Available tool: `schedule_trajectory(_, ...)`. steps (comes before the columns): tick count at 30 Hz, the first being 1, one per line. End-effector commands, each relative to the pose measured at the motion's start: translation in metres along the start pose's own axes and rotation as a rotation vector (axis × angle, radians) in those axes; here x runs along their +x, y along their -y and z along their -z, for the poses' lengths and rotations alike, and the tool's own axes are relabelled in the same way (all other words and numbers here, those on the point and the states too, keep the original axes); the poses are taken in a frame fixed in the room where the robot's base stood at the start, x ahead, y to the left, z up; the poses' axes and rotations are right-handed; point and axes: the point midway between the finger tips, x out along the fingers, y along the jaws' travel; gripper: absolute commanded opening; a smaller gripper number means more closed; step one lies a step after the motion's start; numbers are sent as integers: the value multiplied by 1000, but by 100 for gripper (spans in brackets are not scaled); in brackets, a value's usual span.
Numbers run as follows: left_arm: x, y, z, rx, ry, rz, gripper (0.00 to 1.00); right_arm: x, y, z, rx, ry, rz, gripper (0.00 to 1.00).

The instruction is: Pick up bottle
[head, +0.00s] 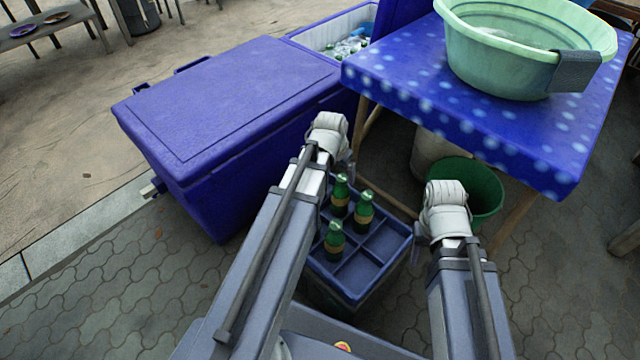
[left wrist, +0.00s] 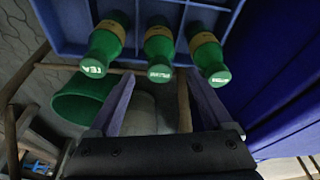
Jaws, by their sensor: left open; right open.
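Three green bottles with tan labels stand upright in a blue divided crate (head: 362,275): a back bottle (head: 340,196), a right bottle (head: 362,214) and a front bottle (head: 334,242). In the left wrist view their caps point toward the camera: a left bottle (left wrist: 106,45), a middle bottle (left wrist: 158,50) and a right bottle (left wrist: 206,52). My left gripper (left wrist: 160,90) is open and empty, its fingers near the bottle tops, with the middle bottle seen between the fingertips. In the head view it is largely hidden by my wrist. My right gripper (head: 421,246) is open, right of the crate.
A large blue cooler (head: 235,105) stands left of the crate, with an open cooler (head: 330,32) of bottles behind. A blue dotted table (head: 440,95) holds a green basin (head: 520,50). A dark green bucket (head: 478,190) stands beneath. Paving is free at the lower right.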

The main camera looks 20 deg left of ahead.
Motion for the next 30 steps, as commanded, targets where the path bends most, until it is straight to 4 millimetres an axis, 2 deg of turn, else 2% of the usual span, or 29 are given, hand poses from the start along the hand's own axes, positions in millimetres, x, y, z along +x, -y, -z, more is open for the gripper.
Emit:
schedule_trajectory(1, 4, 20, 7, -23, -23, 5, 84, 3, 0, 0, 0, 0, 0, 50)
schedule_trajectory(3, 5, 43, 14, -46, -55, 11, 84, 5, 1, 0, 0, 0, 0, 50)
schedule_trajectory(6, 6, 69, 20, -70, -90, 20, 84, 6, 1, 0, -1, 0, 1, 50)
schedule_trajectory(9, 6, 84, 23, -83, -113, 27, 84, 7, 1, 0, -1, 0, 1, 50)
schedule_trajectory(16, 7, 91, 24, -88, -122, 30, 84, 9, 1, 1, 0, 0, 1, 50)
schedule_trajectory(24, 31, 91, 26, -87, -122, 30, 84, 31, 3, 2, 4, 0, 1, 50)
schedule_trajectory(30, 32, 90, 27, -87, -121, 30, 84, 32, 3, 2, 6, 0, 1, 50)
